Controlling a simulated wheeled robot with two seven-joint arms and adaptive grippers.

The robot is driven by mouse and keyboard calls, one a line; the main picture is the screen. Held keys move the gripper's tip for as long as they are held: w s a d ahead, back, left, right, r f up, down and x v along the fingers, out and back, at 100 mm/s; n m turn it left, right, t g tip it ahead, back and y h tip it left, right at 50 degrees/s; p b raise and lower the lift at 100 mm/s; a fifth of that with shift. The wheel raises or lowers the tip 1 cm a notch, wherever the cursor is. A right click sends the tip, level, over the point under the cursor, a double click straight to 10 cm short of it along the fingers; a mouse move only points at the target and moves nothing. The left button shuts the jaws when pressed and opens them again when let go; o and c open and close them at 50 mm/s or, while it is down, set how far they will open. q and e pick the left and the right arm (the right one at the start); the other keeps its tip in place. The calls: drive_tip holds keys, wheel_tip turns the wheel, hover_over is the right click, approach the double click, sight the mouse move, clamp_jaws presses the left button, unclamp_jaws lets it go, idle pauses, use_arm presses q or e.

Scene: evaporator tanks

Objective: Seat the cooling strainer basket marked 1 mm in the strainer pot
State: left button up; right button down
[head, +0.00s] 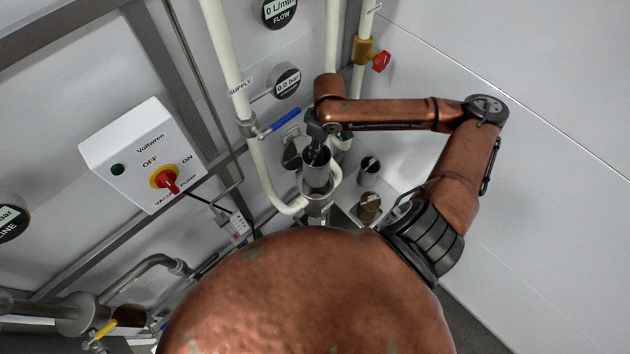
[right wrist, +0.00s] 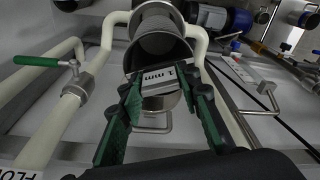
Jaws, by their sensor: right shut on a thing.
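My right gripper (head: 316,134) is shut on the handle of the 1 mm strainer basket (head: 317,170). In the right wrist view, the green fingers (right wrist: 163,85) close on a pale tag reading "1 mm", in front of the open, dark-mouthed steel cylinder (right wrist: 158,50). In the head view the basket is roughly upright over the strainer pot (head: 318,207), between two cream pipes. I cannot tell whether its lower end is inside the pot. The pot's round lid (head: 293,153) stands open behind. My left gripper is not in view.
Two more small containers, a dark-mouthed one (head: 368,166) and a brownish one (head: 370,203), stand right of the pot. A blue-handled valve (head: 279,123) is close on the left. A switch box (head: 145,158) is on the wall, and a red valve (head: 381,62) is above right.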

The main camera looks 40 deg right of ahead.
drive_tip(key=f, duration=0.5)
drive_tip(key=shift+w, duration=0.2)
wheel_tip(320, 180, down, 11)
drive_tip(key=shift+f+p, duration=0.1)
drive_tip(key=shift+p, duration=0.6)
wheel_tip(320, 180, down, 4)
drive_tip(key=shift+f, duration=0.25)
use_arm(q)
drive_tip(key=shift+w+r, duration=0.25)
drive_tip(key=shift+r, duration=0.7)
use_arm(e)
drive_tip(key=shift+f, duration=0.4)
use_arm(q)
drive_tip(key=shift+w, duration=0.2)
use_arm(e)
drive_tip(key=shift+f, duration=0.5)
drive_tip(key=c, duration=1.4)
unclamp_jaws()
